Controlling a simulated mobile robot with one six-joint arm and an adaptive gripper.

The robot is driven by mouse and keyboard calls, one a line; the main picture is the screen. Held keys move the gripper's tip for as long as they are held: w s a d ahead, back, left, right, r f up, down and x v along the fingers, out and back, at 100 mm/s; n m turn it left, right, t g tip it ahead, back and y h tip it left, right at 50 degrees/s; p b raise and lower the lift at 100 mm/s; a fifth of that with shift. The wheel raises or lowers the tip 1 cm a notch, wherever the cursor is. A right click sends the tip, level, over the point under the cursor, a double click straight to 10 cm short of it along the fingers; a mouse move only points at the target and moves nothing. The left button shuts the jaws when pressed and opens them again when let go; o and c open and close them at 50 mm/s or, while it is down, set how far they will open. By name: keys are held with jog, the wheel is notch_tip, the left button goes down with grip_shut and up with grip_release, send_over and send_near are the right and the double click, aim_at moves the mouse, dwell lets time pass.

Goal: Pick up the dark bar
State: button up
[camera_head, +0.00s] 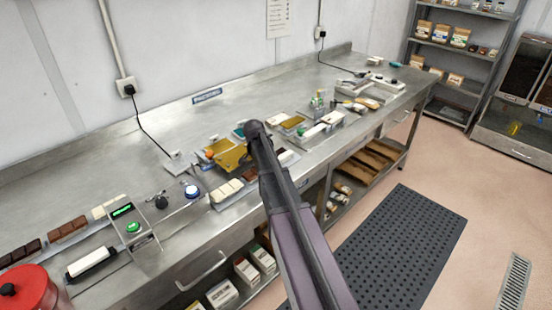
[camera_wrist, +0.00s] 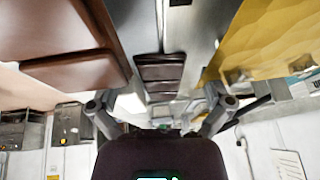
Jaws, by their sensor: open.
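A dark brown segmented bar (camera_wrist: 160,75) shows in the wrist view near the middle, beyond the gap between my fingers. My gripper (camera_wrist: 161,104) is open, one finger on each side of the picture, with nothing seen between the fingers. The bar looks apart from both fingers. In the head view my arm covers the gripper. Dark pieces (camera_head: 288,157) show just right of my arm there; I cannot tell whether they are the same bar. Another dark bar (camera_head: 20,252) lies at the far left of the bench.
A yellow mould (camera_head: 228,155) stands left of my arm; a yellow surface (camera_wrist: 265,40) fills the wrist view's upper right. A large brown block (camera_wrist: 65,45) is close at upper left. The steel bench (camera_head: 120,165) holds white bars (camera_head: 227,190), a brown bar (camera_head: 67,229) and a control box (camera_head: 133,226).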

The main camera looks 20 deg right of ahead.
dwell(0.4)
jog(key=shift+s, duration=0.1)
jog(key=c, duration=1.2)
jog(key=shift+r, duration=0.1)
jog(key=shift+r, duration=0.1)
notch_tip(320, 180, up, 3)
jog(key=p, duration=0.3)
jog(key=s+a, duration=0.1)
jog(key=s, duration=0.4)
jog(key=s+a+r+p, duration=0.1)
jog(key=s, duration=0.4)
jog(key=s+a+p, duration=0.1)
jog(key=s, duration=0.4)
jog(key=shift+s+a+r, duration=0.2)
jog(key=shift+s+r, duration=0.05)
jog(key=shift+r, duration=0.1)
